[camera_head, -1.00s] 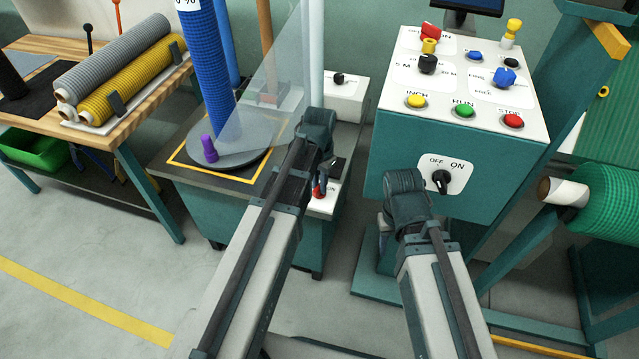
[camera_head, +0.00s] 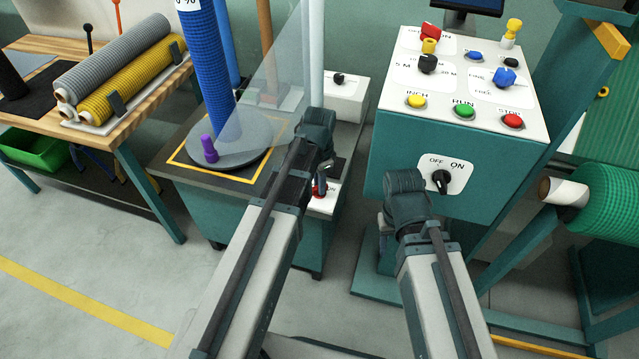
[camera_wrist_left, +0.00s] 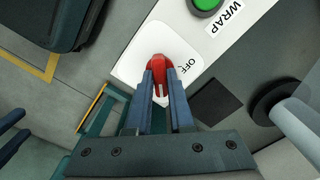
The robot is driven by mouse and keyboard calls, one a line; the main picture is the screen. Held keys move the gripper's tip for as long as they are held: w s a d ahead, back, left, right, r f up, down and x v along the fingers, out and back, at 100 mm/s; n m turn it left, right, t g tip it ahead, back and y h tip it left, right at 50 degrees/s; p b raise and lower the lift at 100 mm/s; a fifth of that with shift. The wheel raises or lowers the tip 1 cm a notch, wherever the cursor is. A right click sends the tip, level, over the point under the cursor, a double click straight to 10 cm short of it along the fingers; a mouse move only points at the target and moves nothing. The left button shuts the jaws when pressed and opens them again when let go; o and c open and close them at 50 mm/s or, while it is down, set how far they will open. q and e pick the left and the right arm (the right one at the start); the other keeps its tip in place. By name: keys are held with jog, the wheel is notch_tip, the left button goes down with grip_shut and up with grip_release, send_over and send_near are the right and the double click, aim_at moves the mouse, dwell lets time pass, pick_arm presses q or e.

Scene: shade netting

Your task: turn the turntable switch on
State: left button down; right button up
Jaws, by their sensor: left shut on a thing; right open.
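The turntable switch is a red lever; it shows in the left wrist view (camera_wrist_left: 160,66) on a white plate, with the word OFF beside it. In the head view, its red part (camera_head: 318,194) shows low on the turntable's base, with an ON label at its right. My left gripper (camera_head: 321,184) is at the switch; in the left wrist view its two fingers (camera_wrist_left: 160,88) are shut on the red lever. The turntable (camera_head: 236,152) is a grey disc carrying a blue mesh roll and a purple knob. My right wrist is in front of the console; its fingers are hidden.
A teal console (camera_head: 457,90) with coloured buttons and a black OFF/ON knob (camera_head: 441,180) stands at the right. A clear panel (camera_head: 275,85) stands beside the turntable. A wooden bench (camera_head: 140,95) with mesh rolls is at the left. Floor at front left is clear.

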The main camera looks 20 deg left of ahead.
pick_arm(q)
jog(key=c, duration=0.8)
grip_release()
notch_tip(320, 180, up, 14)
jog(key=p, duration=1.4)
jog(key=shift+f, duration=0.15)
